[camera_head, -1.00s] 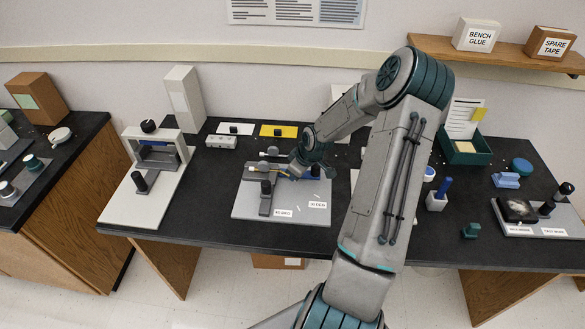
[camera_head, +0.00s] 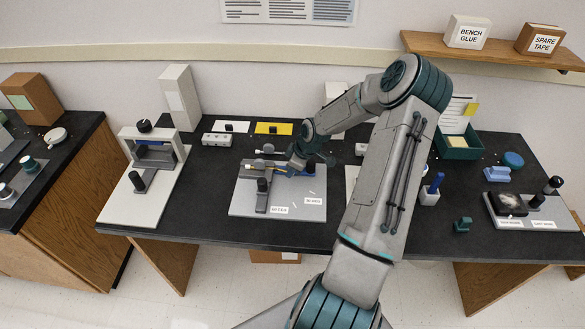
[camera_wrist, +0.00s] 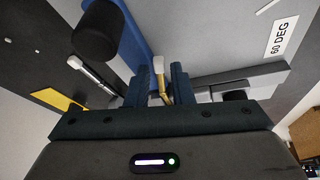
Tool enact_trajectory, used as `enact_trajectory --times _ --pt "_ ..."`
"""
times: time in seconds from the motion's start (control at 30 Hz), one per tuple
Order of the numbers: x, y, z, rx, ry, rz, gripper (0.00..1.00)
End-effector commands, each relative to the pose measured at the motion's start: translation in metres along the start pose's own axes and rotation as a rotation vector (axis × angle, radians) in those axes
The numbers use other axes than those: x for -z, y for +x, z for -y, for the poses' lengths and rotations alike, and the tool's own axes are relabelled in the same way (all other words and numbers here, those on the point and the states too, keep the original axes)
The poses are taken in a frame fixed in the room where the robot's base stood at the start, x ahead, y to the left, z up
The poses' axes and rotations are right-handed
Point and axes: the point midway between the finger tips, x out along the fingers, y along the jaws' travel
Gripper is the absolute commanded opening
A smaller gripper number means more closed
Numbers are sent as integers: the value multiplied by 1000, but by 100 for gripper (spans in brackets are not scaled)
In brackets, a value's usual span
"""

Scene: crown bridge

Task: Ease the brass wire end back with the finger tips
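The brass wire (camera_wrist: 164,92) shows in the wrist view between my two fingers, with a pale cap (camera_wrist: 158,65) on its end. My gripper (camera_wrist: 157,90) is open around the wire; the wire appears nearer the right finger, and I cannot tell whether it touches. A blue bar (camera_wrist: 126,35) lies beyond the fingers, with a black knob (camera_wrist: 97,30) to its left.
A label reading 60 DEG (camera_wrist: 283,36) lies on the plate. A white-based press (camera_head: 135,205) stands to the left. A yellow card (camera_head: 273,128) lies behind the plate.

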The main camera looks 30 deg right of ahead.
Motion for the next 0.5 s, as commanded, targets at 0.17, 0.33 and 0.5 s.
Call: enact_trajectory --times 0.17,0.33,0.5 --pt "0 0 0 -1 0 -1 31" --pt "0 0 0 -2 1 -1 31" --pt "0 2 2 -18 39 -1 31"
